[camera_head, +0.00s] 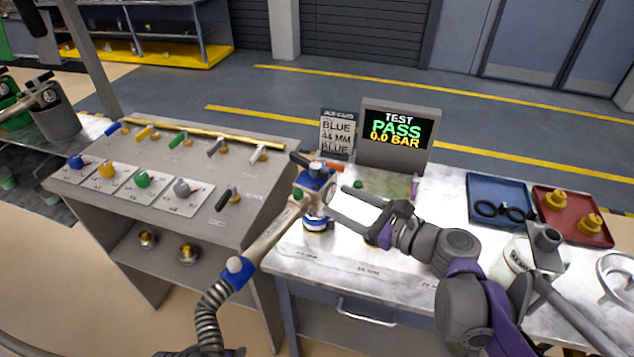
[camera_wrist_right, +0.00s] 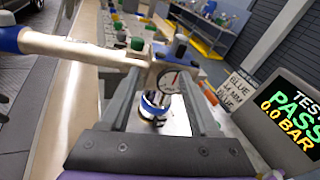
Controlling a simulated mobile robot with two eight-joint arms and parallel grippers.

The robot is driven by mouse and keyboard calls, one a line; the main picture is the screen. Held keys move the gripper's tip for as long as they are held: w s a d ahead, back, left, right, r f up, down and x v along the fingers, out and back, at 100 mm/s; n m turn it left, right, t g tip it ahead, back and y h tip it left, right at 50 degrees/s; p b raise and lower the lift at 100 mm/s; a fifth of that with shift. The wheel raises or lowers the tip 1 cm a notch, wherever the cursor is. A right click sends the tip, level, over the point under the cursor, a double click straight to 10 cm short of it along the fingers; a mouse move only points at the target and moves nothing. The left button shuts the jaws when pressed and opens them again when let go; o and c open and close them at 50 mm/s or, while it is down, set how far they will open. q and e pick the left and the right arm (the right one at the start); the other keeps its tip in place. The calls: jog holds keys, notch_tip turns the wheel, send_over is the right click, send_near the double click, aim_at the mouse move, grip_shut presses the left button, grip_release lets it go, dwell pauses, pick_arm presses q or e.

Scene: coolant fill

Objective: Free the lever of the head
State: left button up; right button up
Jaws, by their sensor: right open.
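The fill head (camera_head: 318,172), blue-topped with a pale body, stands over a blue-ringed fitting (camera_head: 318,225) at the left end of the marble-topped table. Its pale handle (camera_head: 268,240) slopes down left to a ribbed hose (camera_head: 208,315). A dark bar and an orange bar (camera_head: 334,167) stick out near its top; I cannot tell which is the lever. My right gripper (camera_head: 333,203) is open, reaching in from the right. In the right wrist view its fingers flank the head's round gauge (camera_wrist_right: 172,82) and the blue ring (camera_wrist_right: 155,106); contact is unclear.
A screen (camera_head: 400,132) reading "TEST PASS 0.0 BAR" and a card (camera_head: 336,134) stand behind the head. A grey panel (camera_head: 160,190) with coloured levers is left. A blue tray (camera_head: 483,222), a red tray (camera_head: 603,238) and a white jar (camera_head: 515,262) are right.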

aim_at(320, 172)
jog(key=r+m, duration=0.1)
jog(key=w+d+m+t, duration=0.1)
jog(key=shift+w+d+r+m, duration=0.1)
jog(key=shift+w+r+m, duration=0.2)
jog(key=shift+r, duration=0.05)
jog(key=shift+w+a+r+y, duration=0.15)
jog(key=shift+w+a+y, duration=0.05)
jog(key=shift+w+y, duration=0.1)
jog(key=x, duration=1)
jog(key=shift+w+r, duration=0.15)
grip_shut()
dwell(0.5)
